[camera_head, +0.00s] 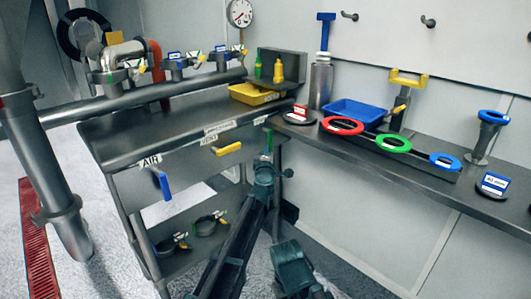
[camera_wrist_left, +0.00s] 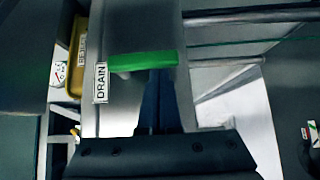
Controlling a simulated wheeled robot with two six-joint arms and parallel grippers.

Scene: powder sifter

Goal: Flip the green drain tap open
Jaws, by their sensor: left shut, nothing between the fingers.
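My left gripper (camera_head: 268,160) is just below the tap in the head view. In the wrist view the left gripper's fingers (camera_wrist_left: 160,75) are together and empty, with their tips at the handle's lower edge. I cannot tell whether they touch it.
A blue AIR handle (camera_head: 163,183) and a yellow handle (camera_head: 227,149) are on the same front to the left. A yellow tray (camera_head: 252,101) sits on the bench. The right shelf holds a blue tray (camera_head: 350,120) and coloured rings (camera_head: 394,152).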

